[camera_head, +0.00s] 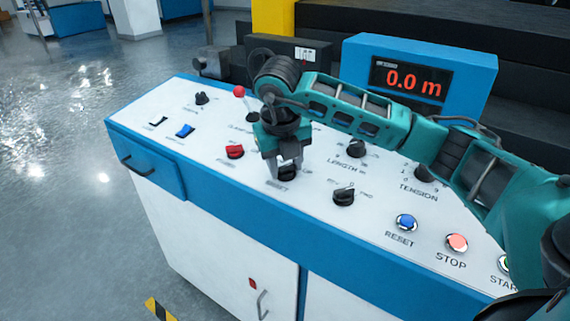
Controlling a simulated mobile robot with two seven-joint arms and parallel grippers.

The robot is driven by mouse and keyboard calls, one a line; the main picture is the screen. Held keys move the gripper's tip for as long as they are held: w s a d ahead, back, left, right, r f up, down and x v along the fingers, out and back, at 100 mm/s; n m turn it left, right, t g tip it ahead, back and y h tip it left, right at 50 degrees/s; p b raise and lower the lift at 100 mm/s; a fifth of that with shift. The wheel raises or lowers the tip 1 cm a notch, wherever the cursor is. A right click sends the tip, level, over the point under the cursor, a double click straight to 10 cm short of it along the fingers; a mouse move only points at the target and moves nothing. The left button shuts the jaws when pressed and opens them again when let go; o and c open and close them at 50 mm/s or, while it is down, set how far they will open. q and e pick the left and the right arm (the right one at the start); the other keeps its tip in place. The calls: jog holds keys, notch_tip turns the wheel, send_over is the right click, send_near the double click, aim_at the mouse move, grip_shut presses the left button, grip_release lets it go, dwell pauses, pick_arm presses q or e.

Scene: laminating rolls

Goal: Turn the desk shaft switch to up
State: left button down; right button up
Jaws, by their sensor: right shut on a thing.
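The control desk (225,200) has a white top with knobs, switches and buttons. My right gripper (285,170) points down over the middle of the desk, its fingers closed around a black rotary knob (287,174). The label in front of this knob is too small to read surely, so I cannot tell whether it is the shaft switch. The gripper hides most of the knob and its pointer. My left gripper is not in view.
Reset (406,223) and stop (457,243) buttons lie at the right. A display (412,80) reads 0.0 m.

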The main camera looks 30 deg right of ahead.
jog(key=shift+m, duration=0.8)
jog(key=o, duration=1.1)
jog(key=shift+c, duration=0.2)
jog(key=p+v, duration=0.2)
jog(key=v, duration=1.1)
jog(key=shift+p, duration=0.4)
jog(key=shift+w+a, duration=0.1)
